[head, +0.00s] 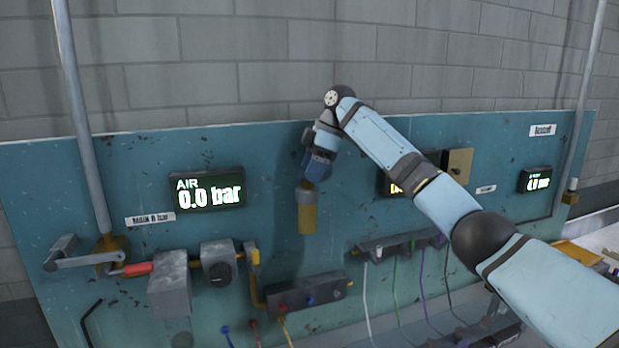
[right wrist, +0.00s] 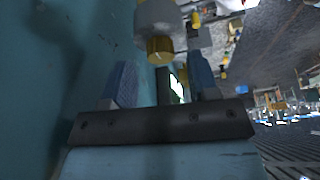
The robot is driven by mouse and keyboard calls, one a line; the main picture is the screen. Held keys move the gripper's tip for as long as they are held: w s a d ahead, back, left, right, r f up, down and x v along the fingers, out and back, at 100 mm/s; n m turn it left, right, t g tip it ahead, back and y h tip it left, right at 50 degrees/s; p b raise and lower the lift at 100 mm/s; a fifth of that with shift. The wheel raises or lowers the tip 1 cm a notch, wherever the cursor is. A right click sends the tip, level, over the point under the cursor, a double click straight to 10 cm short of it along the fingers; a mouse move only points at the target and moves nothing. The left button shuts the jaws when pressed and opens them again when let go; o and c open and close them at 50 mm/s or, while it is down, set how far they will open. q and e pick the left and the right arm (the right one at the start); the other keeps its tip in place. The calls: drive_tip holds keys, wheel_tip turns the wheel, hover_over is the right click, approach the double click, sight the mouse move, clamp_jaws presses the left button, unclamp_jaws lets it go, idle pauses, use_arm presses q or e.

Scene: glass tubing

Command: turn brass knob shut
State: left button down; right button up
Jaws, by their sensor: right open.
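My right gripper (head: 316,172) points down, just above the knob. In the right wrist view its fingers (right wrist: 161,80) stand apart with a gap between them, and the knob appears beyond them. Whether they touch it I cannot tell. My left gripper is not in view.
A display (head: 208,188) reads AIR 0.0 bar. Left of the valve are a grey lever (head: 85,260) with a red grip (head: 137,269) and a grey regulator (head: 218,263). A manifold (head: 308,291) is below. My right arm partly covers another display (head: 396,187).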

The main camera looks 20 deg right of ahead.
drive_tip(key=b+v, duration=0.1)
drive_tip(key=v, duration=1.1)
drive_tip(key=shift+s+f, duration=0.1)
